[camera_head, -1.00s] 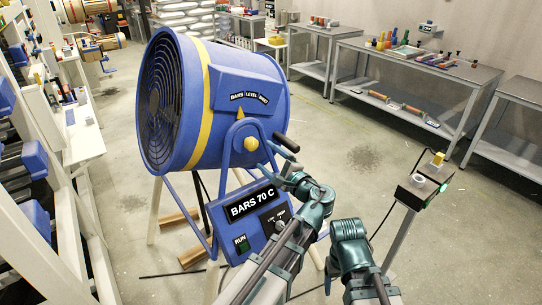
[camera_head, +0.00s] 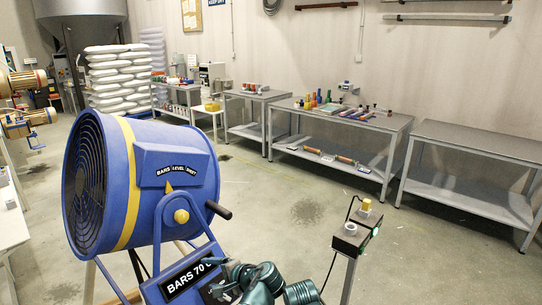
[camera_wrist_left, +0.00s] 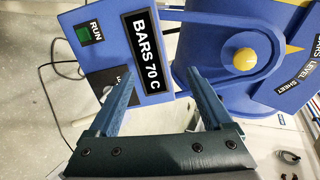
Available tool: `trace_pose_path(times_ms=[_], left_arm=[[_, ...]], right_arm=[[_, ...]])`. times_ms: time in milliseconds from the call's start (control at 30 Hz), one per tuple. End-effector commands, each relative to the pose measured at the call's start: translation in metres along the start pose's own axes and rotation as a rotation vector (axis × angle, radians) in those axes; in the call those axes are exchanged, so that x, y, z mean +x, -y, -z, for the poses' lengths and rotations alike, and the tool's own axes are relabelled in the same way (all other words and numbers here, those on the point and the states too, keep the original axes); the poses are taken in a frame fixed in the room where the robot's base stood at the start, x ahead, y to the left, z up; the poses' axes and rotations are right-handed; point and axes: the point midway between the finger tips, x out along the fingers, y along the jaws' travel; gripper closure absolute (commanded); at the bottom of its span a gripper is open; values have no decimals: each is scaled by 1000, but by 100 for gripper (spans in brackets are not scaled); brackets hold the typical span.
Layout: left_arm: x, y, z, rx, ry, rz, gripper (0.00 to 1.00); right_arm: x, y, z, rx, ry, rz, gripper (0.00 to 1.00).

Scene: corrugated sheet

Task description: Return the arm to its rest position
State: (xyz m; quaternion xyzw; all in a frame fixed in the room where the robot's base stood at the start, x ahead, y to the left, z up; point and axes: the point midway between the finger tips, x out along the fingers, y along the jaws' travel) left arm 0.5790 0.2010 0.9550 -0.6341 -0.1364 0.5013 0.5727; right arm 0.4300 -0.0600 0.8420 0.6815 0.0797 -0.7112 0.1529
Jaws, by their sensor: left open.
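My left gripper (camera_head: 222,283) is at the bottom of the head view, in front of the blue control panel (camera_head: 160,290) marked BARS 70 C. In the left wrist view its two fingers (camera_wrist_left: 163,80) stand wide apart with nothing between them. The panel (camera_wrist_left: 104,58) with its green RUN button shows beyond the fingers. The blue drum heater (camera_head: 150,185) stands at the left, with a dark lever (camera_head: 218,210) on its side, clear of the gripper. A teal part of my right arm shows at the bottom edge; its gripper is not visible.
A post with a small control box (camera_head: 350,236) stands to the right of my arms. Grey benches (camera_head: 340,119) line the back wall, one bare (camera_head: 480,146). Stacked white sacks (camera_head: 118,75) stand at the back left.

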Motion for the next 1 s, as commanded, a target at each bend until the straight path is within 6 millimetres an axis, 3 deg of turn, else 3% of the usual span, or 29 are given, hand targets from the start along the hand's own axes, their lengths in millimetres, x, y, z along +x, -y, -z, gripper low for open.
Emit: trace_pose_path(times_ms=[33,200,400,600,1000], left_arm=[[-10,-18,-7,-53,-4,-110,16],[-50,-93,-15,-210,15,-499,16],[-107,-146,-21,-302,62,-836,16],[-136,-165,-24,-326,88,-981,16],[-138,-167,-23,-328,91,-995,16]], right_arm=[[-10,-1,-1,0,0,0,28],[-25,-2,-2,0,0,0,28],[-36,-4,-2,0,0,0,28],[-39,-4,-2,0,0,0,28],[-39,-4,-2,0,0,0,28]])
